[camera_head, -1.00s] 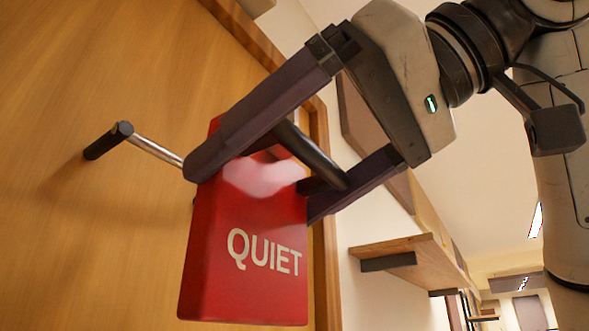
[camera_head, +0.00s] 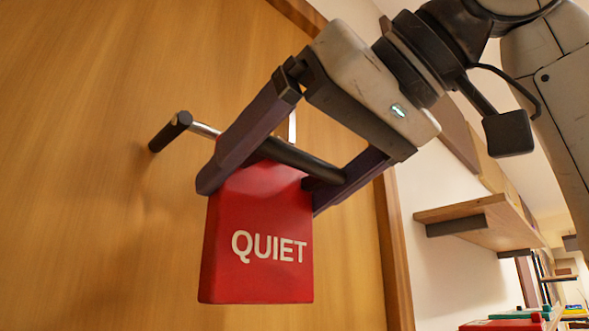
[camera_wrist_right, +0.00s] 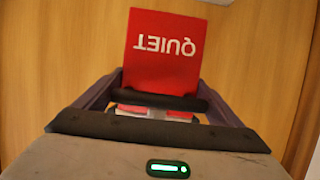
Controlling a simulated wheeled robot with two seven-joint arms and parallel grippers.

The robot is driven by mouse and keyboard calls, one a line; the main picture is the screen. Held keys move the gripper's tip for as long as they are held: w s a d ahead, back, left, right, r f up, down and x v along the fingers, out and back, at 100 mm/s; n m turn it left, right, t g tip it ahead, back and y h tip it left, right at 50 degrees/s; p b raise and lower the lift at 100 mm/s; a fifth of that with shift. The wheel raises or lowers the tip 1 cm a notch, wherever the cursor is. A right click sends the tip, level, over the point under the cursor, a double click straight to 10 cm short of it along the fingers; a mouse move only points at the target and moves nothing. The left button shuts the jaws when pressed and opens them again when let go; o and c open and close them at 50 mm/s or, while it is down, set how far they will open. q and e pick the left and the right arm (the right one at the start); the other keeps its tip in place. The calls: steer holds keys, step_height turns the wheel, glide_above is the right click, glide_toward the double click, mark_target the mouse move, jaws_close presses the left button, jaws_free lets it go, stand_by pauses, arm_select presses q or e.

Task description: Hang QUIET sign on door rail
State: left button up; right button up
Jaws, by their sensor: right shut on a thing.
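The red QUIET sign (camera_head: 257,238) hangs upright from my right gripper (camera_head: 258,190) in the head view, lettering facing me. The gripper's two long fingers straddle its top, and it is shut on the sign. The door rail (camera_head: 204,130), a metal bar with a black end, sticks out from the wooden door (camera_head: 120,240) and passes behind the left finger. Whether the sign touches the rail is hidden. The sign (camera_wrist_right: 163,50) shows upside down in the right wrist view.
The door fills the left and middle, with its frame (camera_head: 393,250) right of the sign. A wooden wall shelf (camera_head: 480,225) stands out farther right. Blurred shelves and coloured items (camera_head: 520,318) lie at the lower right. The space below the sign is open.

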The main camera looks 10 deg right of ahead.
mark_target(307, 168)
steer(key=shift+f+b+x, duration=0.2)
steer(key=shift+b+x, duration=0.05)
steer(key=shift+x, duration=1.2)
steer(key=shift+f+b+x, duration=0.2)
steer(key=shift+b+x, duration=0.05)
steer(key=shift+x, duration=1.25)
steer(key=shift+s, duration=0.15)
steer(key=o, duration=1)
steer(key=b+v, duration=0.1)
steer(key=v, duration=0.9)
steer(key=shift+s+d, duration=0.1)
